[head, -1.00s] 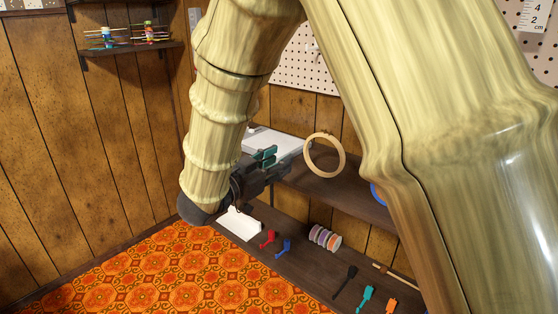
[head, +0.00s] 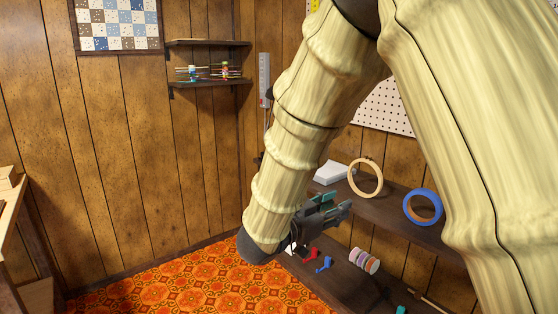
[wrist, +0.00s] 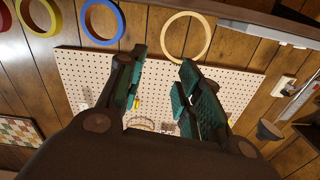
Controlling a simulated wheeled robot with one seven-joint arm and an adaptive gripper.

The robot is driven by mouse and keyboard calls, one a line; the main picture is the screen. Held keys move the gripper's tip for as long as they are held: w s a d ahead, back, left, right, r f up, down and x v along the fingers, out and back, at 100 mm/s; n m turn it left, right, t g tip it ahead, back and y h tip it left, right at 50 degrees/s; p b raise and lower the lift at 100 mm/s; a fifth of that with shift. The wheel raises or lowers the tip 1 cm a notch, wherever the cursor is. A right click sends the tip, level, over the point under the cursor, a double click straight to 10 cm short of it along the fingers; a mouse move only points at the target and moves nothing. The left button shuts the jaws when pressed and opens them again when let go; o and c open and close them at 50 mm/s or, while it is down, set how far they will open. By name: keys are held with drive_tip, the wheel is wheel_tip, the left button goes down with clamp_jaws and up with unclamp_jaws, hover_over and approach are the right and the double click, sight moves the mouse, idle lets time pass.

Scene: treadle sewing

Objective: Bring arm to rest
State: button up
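My gripper (head: 328,207) shows in the head view at the end of my arm, beside the shelving and in front of its lower part. It points to the right. In the wrist view my gripper (wrist: 162,95) has its teal-padded fingers apart with nothing between them. A pegboard wall shows beyond the fingers. My arm covers much of the right side of the head view.
The dark shelf (head: 395,207) holds a wooden hoop (head: 366,178), a blue hoop (head: 423,207) and a white item (head: 331,172). Red (head: 311,254) and blue (head: 323,264) small items and spools (head: 364,261) lie lower. The patterned floor (head: 190,290) is clear. A wooden table edge (head: 12,190) stands left.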

drive_tip(key=d+f+n+y, duration=0.2)
drive_tip(key=f+n+y, duration=0.15)
drive_tip(key=f, duration=0.95)
drive_tip(key=d+f+n+y, duration=0.3)
drive_tip(key=f+y, duration=0.1)
drive_tip(key=f, duration=1)
drive_tip(key=s+d+f+n+g+y, duration=0.3)
drive_tip(key=s+f+n+g+y, duration=0.15)
drive_tip(key=s+f, duration=1.55)
drive_tip(key=s+d+f+g+y, duration=0.1)
drive_tip(key=s+f+g, duration=0.3)
drive_tip(key=s, duration=0.6)
drive_tip(key=s+d+f+g+y, duration=0.1)
drive_tip(key=s+f+g, duration=0.2)
drive_tip(key=s+f, duration=0.55)
wheel_tip(320, 180, up, 29)
drive_tip(key=s+p, duration=0.2)
drive_tip(key=p, duration=2.4)
drive_tip(key=shift+a+n, duration=0.3)
